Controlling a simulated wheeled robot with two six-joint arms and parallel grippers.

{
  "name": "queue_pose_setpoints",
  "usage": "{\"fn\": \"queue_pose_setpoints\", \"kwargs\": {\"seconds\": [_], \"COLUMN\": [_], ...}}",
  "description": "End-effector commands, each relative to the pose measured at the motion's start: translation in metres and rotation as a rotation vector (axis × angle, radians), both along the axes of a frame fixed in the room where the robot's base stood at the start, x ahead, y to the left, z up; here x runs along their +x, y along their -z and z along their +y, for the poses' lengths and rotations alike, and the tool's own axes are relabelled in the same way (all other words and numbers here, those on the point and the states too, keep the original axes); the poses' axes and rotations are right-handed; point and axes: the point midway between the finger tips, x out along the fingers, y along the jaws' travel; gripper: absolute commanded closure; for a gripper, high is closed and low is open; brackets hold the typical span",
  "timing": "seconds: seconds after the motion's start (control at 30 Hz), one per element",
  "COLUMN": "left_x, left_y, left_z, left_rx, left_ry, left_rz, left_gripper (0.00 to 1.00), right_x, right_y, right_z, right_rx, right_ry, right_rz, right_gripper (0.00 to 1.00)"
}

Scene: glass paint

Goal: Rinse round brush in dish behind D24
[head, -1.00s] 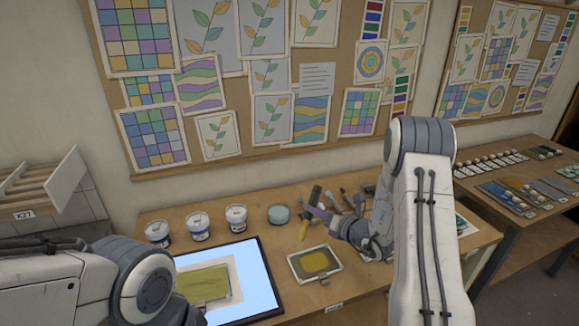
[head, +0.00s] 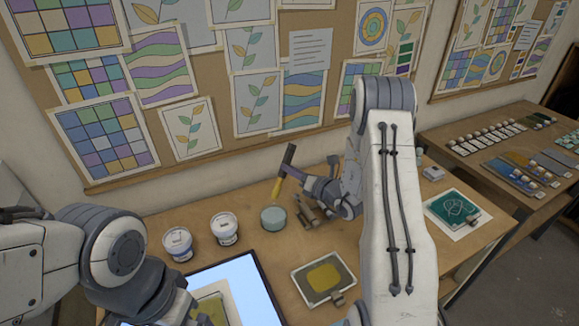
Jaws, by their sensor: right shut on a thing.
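My right gripper (head: 303,186) is shut on a brush with a yellow part (head: 277,190) and a dark upper end. It holds the brush steeply tilted, yellow part downward. A small round grey-blue dish (head: 273,219) stands on the table just below the brush. The lower tip is at or just above the dish's far rim in the picture; I cannot tell whether it is inside. No D24 label is readable. My left arm comes in at the lower left, and its gripper is not visible.
Two white jars (head: 224,229) stand left of the dish. In front are a lit panel (head: 236,282) and a framed tile with yellow paint (head: 324,276). A green tile (head: 453,211) lies at the right.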

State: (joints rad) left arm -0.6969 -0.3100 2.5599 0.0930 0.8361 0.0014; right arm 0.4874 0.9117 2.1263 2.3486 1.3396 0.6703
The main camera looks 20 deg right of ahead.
Motion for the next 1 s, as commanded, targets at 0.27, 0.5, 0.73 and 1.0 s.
{"fn": "queue_pose_setpoints", "kwargs": {"seconds": [0.27,0.5,0.73,1.0], "left_x": [0.000,0.000,0.000,0.000], "left_y": [0.018,0.038,0.058,0.062], "left_z": [0.000,0.000,0.000,0.000], "left_rx": [0.000,0.000,0.000,0.000], "left_ry": [-0.002,0.000,0.001,0.001], "left_rz": [0.000,0.000,0.000,0.000], "left_gripper": [0.00,0.00,0.00,0.00], "right_x": [0.001,-0.001,-0.010,-0.013], "right_y": [0.027,0.055,0.075,0.079], "right_z": [0.002,0.002,0.014,0.019], "right_rx": [0.000,0.001,0.000,-0.001], "right_ry": [-0.002,-0.002,0.001,0.002], "right_rz": [0.000,-0.001,-0.001,-0.001], "right_gripper": [1.00,1.00,1.00,1.00]}}
